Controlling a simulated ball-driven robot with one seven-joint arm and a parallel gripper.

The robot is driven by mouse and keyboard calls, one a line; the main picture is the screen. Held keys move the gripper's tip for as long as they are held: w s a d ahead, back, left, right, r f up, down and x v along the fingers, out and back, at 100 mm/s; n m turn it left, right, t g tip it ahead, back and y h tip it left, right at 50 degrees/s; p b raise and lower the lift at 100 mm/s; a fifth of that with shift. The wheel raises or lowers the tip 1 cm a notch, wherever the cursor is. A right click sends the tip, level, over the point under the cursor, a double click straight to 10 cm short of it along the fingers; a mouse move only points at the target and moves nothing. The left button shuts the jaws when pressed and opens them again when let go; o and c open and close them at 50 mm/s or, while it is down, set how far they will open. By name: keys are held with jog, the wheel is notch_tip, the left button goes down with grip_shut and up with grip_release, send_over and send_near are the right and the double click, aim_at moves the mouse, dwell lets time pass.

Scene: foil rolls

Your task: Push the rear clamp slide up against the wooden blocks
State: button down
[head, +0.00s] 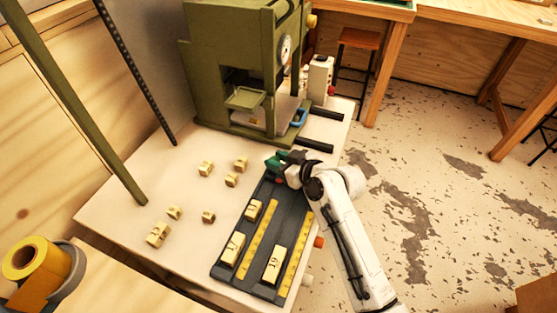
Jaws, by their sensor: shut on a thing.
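The dark clamp bed (250,268) lies on the pale table with two yellow rulers along it. Wooden blocks sit in it: one at the left front (233,248), one at the right front (273,264) and a smaller one farther back on the left (253,210). My gripper (277,164) is at the rear end of the bed, shut on the rear clamp slide, which is mostly hidden by the gripper and wrist. A clear stretch of bed lies between the gripper and the blocks.
Several loose wooden blocks (207,217) lie on the table left of the bed. A green press (232,95) with a gauge stands behind. A yellow tape roll (38,262) is at the lower left. An orange knob (319,241) sticks out right of the bed.

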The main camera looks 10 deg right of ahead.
jog(key=s+a+p, duration=0.1)
jog(key=s, duration=0.1)
jog(key=s+a+p, duration=0.1)
jog(key=s+a, duration=0.1)
jog(key=s, duration=0.1)
jog(key=s+a+p, duration=0.1)
jog(key=s+a, duration=0.1)
jog(key=s, duration=0.1)
jog(key=shift+a, duration=0.15)
jog(key=c, duration=0.8)
grip_release()
jog(key=b+v, duration=0.1)
jog(key=v, duration=0.9)
jog(key=shift+s+d+r, duration=0.1)
jog(key=shift+s+d, duration=0.15)
jog(key=shift+s, duration=0.05)
